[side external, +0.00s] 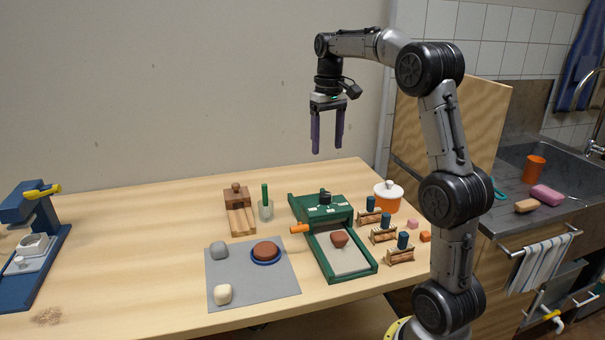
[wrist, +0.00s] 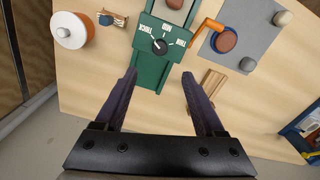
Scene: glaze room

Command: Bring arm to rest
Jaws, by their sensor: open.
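My gripper (side external: 328,132) hangs high above the back part of the wooden table (side external: 130,225), fingers pointing down. Its two purple fingers are apart with nothing between them, and it touches nothing. In the wrist view my gripper (wrist: 158,82) shows both fingers spread, with the green press and bare wood well below. My arm rises from the table's right end and bends over toward the left.
Below stand a green press (side external: 357,264) with an orange handle, a grey mat (side external: 262,287) with several lumps, a wooden block (side external: 238,212), an orange-white pot (side external: 388,196) and small stands. A blue device (side external: 45,262) is far left. The air around my gripper is clear.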

